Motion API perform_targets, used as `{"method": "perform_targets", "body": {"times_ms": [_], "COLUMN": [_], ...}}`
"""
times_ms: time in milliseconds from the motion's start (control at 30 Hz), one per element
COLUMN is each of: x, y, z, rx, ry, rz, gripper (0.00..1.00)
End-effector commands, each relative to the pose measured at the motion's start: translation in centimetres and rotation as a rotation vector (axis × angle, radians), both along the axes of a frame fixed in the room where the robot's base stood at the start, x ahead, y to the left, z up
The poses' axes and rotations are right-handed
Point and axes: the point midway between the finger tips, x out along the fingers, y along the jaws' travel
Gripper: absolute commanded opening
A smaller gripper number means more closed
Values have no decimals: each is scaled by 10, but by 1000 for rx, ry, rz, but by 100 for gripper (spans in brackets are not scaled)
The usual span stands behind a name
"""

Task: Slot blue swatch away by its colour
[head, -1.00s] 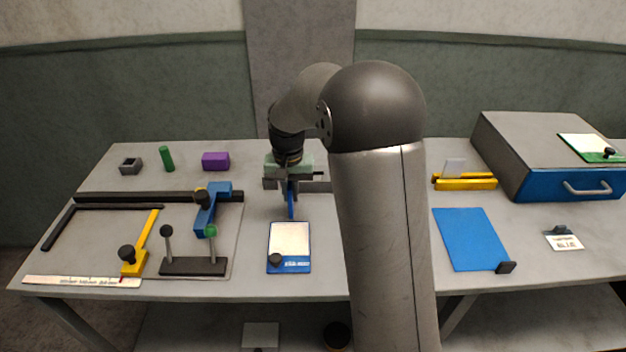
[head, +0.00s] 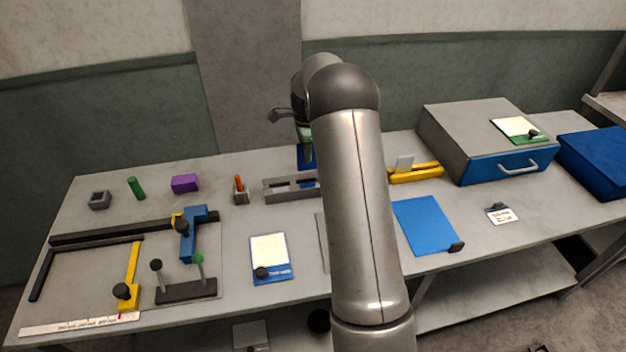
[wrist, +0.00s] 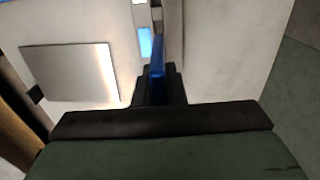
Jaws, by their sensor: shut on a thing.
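My gripper (wrist: 158,85) is shut on the thin blue swatch (wrist: 157,60), which stands edge-on between the fingers in the wrist view. In the head view the swatch (head: 306,161) hangs upright above the back of the table. My arm hides part of it and most of the gripper there. A grey slotted rack (head: 283,195) lies just below and in front of the swatch in that view. My arm covers the rack's right end. I cannot tell whether the swatch touches the rack.
A small grey holder with an orange piece (head: 240,190) stands left of the rack. A yellow holder (head: 416,175) with a pale card stands right of my arm. A blue sheet (head: 424,224), a blue-fronted drawer box (head: 500,165) and a blue-edged board (head: 270,257) are also on the table.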

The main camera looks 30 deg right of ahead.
Motion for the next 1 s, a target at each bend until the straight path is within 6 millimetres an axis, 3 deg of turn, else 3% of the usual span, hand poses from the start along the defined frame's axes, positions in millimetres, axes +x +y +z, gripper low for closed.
{"method": "perform_targets", "body": {"times_ms": [33, 100, 267, 500, 1000], "x": [0, 0, -1, -1, 0], "y": [0, 0, 0, 0, 0], "z": [-17, -29, -42, -81, -90], "rx": [0, 0, 1, 0, -1], "ry": [2, 2, 1, 2, 0], "rz": [1, 1, 1, 1, 2], "gripper": [0, 0, 0, 0, 0]}}
